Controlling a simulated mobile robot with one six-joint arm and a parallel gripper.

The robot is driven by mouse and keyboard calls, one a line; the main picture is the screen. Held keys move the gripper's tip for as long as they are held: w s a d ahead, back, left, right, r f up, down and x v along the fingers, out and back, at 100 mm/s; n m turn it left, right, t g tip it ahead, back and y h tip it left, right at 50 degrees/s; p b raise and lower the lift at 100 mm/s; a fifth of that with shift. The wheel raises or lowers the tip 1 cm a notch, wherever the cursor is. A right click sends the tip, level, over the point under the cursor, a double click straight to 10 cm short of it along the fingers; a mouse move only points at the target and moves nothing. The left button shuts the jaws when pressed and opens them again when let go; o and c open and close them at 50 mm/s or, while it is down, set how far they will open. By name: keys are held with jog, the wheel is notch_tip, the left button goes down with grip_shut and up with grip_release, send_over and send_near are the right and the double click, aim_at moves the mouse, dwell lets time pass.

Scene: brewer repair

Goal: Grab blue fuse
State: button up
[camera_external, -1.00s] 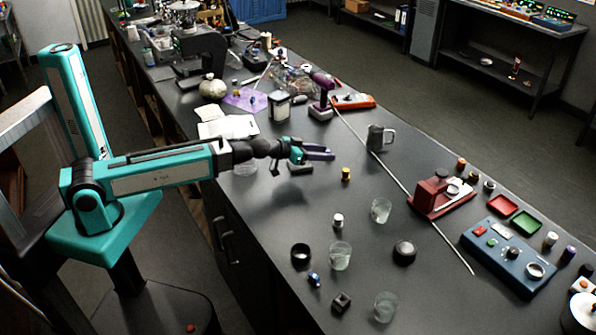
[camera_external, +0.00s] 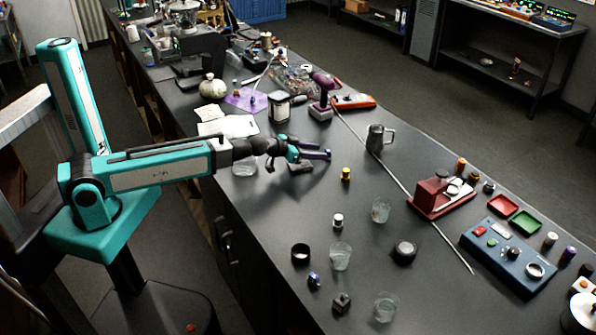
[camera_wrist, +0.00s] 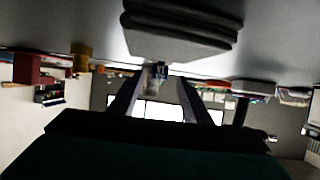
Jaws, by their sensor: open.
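A small blue fuse (camera_external: 314,280) with a pale metal end lies on the dark bench near its front edge, left of a glass beaker (camera_external: 341,256). My gripper (camera_external: 321,161) is open and empty above the bench, well behind the fuse and to the right of a white sheet. In the wrist view my two fingers (camera_wrist: 160,76) reach forward, apart. The wrist picture looks upside down, with the bench at the top.
A metal pitcher (camera_external: 376,138) and a red device (camera_external: 436,194) are to the right.

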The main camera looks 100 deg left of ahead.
aim_at(326, 152)
jog(key=shift+w+a+f, duration=0.1)
jog(key=shift+w+a, duration=0.1)
jog(key=shift+w, duration=0.05)
jog(key=shift+w, duration=0.1)
jog(key=shift+p+x, duration=0.8)
jog(key=shift+x, duration=1.05)
jog(key=shift+w+a+f, duration=0.2)
jog(key=shift+w+a, duration=0.2)
grip_shut()
jog(key=shift+r, duration=0.15)
jog(key=shift+r+b, duration=1.35)
jog(key=shift+r, duration=3.5)
